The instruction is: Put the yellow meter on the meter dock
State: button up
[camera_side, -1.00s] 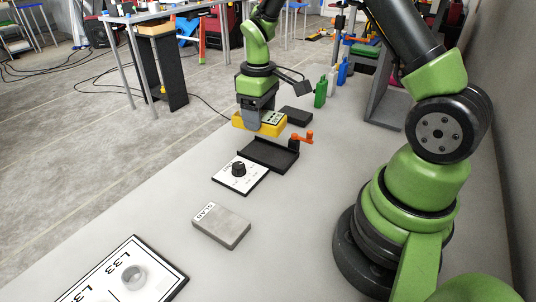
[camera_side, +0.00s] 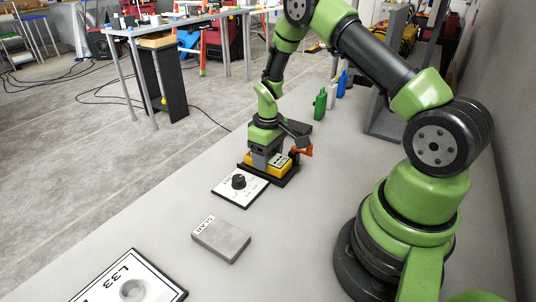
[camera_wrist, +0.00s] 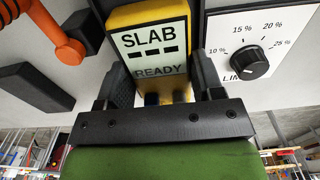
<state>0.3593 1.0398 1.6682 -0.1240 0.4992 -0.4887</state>
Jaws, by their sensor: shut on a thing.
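The yellow meter (camera_side: 281,160) is between the fingers of my gripper (camera_side: 268,163), which is shut on it. In the wrist view the meter (camera_wrist: 150,17) shows a screen reading "SLAB" and "READY", with a finger on each side. The meter dock, a black tray (camera_side: 289,181) with an orange lever (camera_side: 303,151), is directly under the meter. The lever (camera_wrist: 62,40) also shows at the upper left of the wrist view. The meter looks level and at or just above the tray; I cannot tell whether it touches the bottom.
A white dial panel with a black knob (camera_side: 238,181) lies beside the dock. A grey slab (camera_side: 221,239) and a framed panel (camera_side: 150,275) lie nearer the camera. The bench around the slab is clear.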

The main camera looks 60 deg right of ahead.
jog(key=shift+f, duration=0.15)
jog(key=o, duration=1.2)
jog(key=shift+c, duration=0.2)
jog(key=s+a+r+t, duration=0.1)
jog(key=a+r, duration=0.1)
jog(key=r, duration=0.8)
jog(key=a+r+t, duration=0.1)
jog(key=a+r, duration=0.1)
jog(key=r, duration=0.7)
jog(key=s+a+r+m+t+y, duration=0.1)
jog(key=s+a+r+m+t, duration=0.1)
jog(key=s+a+r, duration=0.3)
jog(key=s+a+r+m+t+y, duration=0.1)
jog(key=s+a+r, duration=0.4)
jog(key=s, duration=0.6)
jog(key=shift+s+a+r+m+t, duration=0.2)
jog(key=shift+s+a+m+t, duration=0.25)
jog(key=shift+t, duration=0.65)
